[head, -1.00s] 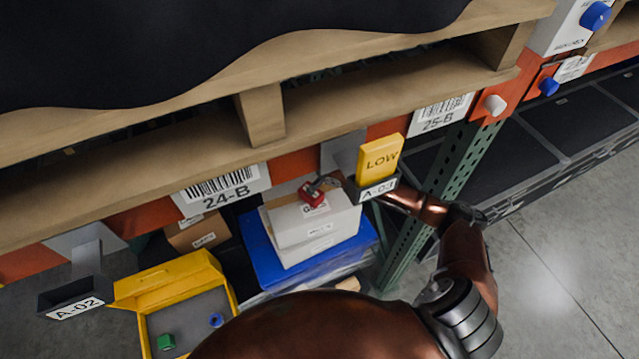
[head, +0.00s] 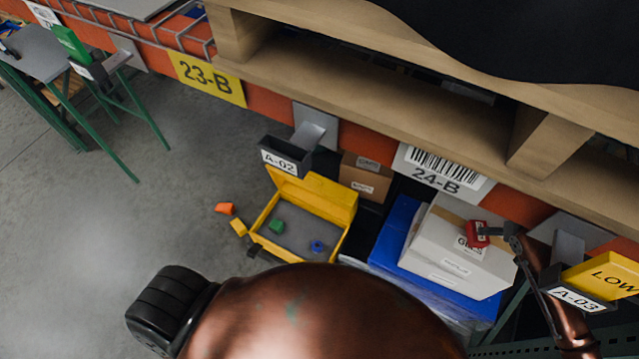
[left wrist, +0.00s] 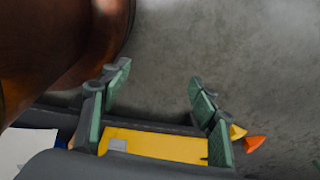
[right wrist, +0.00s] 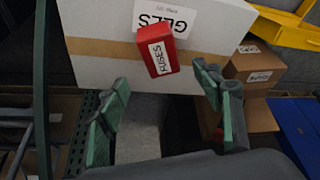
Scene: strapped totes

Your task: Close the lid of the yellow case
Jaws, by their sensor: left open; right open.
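The yellow case (head: 259,217) stands open on the floor below the rack in the head view. Its lid (head: 318,195) is raised along the back side. A green block (head: 277,227) and a blue ring (head: 317,246) lie inside on the grey lining. My left gripper (left wrist: 157,80) is open and empty in the left wrist view, with part of a yellow surface (left wrist: 150,144) showing between and beyond its fingers. My right gripper (right wrist: 160,80) is open, close to a white box (right wrist: 100,65) carrying a red FUSES box (right wrist: 158,55), with nothing between its fingers.
Orange (head: 225,208) and yellow (head: 238,227) pieces lie on the floor left of the case. A cardboard box (head: 365,178) and a blue tote (head: 393,235) stand to its right. The A-02 bin (head: 285,156) hangs from the rack above the lid.

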